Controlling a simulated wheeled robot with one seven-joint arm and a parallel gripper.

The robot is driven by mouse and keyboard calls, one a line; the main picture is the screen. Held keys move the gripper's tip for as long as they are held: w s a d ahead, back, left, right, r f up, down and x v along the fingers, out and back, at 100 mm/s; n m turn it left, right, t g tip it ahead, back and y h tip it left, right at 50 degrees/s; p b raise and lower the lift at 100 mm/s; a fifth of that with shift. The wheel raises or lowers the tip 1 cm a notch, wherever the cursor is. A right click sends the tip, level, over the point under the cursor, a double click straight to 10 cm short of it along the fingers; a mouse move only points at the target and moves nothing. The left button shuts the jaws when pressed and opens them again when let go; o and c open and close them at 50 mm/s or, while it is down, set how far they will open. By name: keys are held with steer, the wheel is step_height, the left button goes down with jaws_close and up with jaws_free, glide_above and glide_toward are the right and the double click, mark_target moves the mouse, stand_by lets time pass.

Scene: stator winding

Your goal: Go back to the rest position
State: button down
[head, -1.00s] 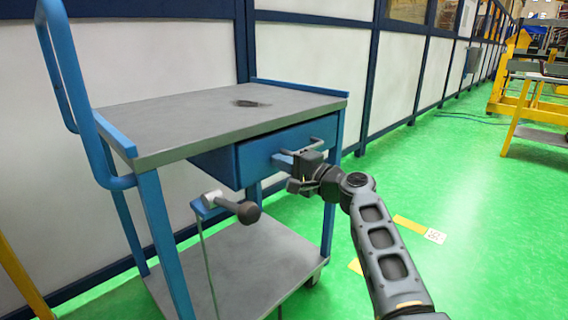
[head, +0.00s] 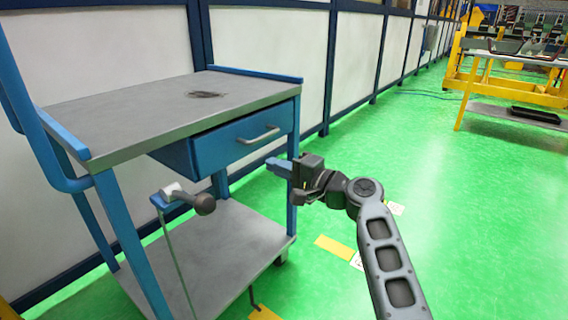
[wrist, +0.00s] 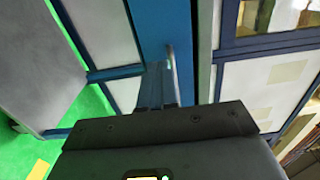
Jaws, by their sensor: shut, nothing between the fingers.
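My gripper (head: 277,165) is in the head view, in front of the right front post of a blue and grey cart. Its blue fingers are together with nothing between them, and they also show in the wrist view (wrist: 158,88). The cart's blue drawer (head: 232,143) with a metal handle (head: 260,135) is a little to the left of and above the fingers, and seems slightly pulled out. The fingers are apart from the handle in the head view.
The cart's grey top (head: 150,112) carries a dark coil-like item (head: 204,94). A mallet-like tool (head: 190,200) hangs at the cart's front. A yellow bench (head: 510,85) stands at the far right. Green floor (head: 400,150) is open to the right.

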steer(key=s+d+f+t+h, duration=0.1)
steer(key=s+d+f+h, duration=0.2)
steer(key=s+d+f, duration=0.45)
steer(key=s+d+f+t+h, duration=0.1)
steer(key=s+d+f+h, duration=0.35)
steer(key=s+f, duration=0.6)
steer(key=s+d+f+n+h, duration=0.1)
steer(key=s+d+f+h, duration=0.15)
steer(key=s, duration=0.45)
steer(key=s+d+f+h, duration=0.1)
steer(key=s+d, duration=0.3)
steer(key=s, duration=0.4)
steer(key=s+d+f+n+h, duration=0.1)
steer(key=s+d+f+h, duration=0.1)
steer(key=s+d, duration=0.35)
steer(key=s+r+n+t+h, duration=0.1)
steer(key=s+r+n, duration=0.2)
steer(key=s+r, duration=0.65)
steer(key=s+r+n+t+h, duration=0.1)
steer(key=s+r+n, duration=0.1)
steer(key=s+r, duration=0.75)
step_height(320, 180, up, 21)
steer(key=s+p, duration=0.2)
steer(key=p, duration=2.1)
steer(key=shift+d+f, duration=0.15)
steer(key=shift+f, duration=0.05)
